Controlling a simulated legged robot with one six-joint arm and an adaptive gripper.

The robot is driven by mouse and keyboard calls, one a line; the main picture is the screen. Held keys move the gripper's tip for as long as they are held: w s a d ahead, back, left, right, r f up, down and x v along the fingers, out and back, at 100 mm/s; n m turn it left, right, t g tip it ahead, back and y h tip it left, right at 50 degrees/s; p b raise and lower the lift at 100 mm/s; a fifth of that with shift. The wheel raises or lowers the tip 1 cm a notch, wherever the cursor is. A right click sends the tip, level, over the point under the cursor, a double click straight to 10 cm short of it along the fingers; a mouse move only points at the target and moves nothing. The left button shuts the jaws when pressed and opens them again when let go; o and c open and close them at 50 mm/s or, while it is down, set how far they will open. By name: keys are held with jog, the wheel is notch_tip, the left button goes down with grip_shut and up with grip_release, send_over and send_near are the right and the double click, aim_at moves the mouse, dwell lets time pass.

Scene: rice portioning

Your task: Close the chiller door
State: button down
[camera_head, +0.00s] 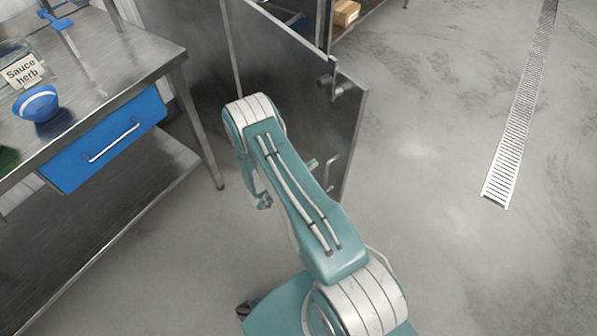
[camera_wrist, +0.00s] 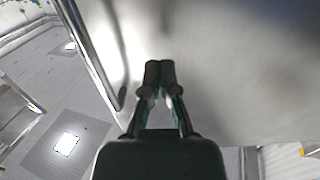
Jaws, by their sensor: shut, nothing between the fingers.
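The chiller door (camera_head: 349,135) is a steel panel in the middle of the head view, below a hinge-like fitting. It seems to stand ajar; how far is hard to tell. My arm covers much of its lower left part. In the wrist view a broad pale metal surface (camera_wrist: 225,60) fills the space ahead, with a long bar-like handle (camera_wrist: 88,50) at its left. My gripper (camera_wrist: 160,68) is shut and empty, its fingertips pointing at that surface, right of the bar. Whether they touch is unclear. In the head view the fingers are mostly hidden by the arm.
A steel table (camera_head: 110,62) stands at left with a blue drawer (camera_head: 108,140), a blue bowl (camera_head: 36,104) and a sauce label (camera_head: 21,72). A floor drain (camera_head: 522,105) runs at right. A cardboard box (camera_head: 345,13) is at the back. The floor at right is clear.

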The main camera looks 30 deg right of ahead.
aim_at(325, 157)
jog(key=shift+w+d, duration=0.15)
jog(key=shift+d, duration=1.5)
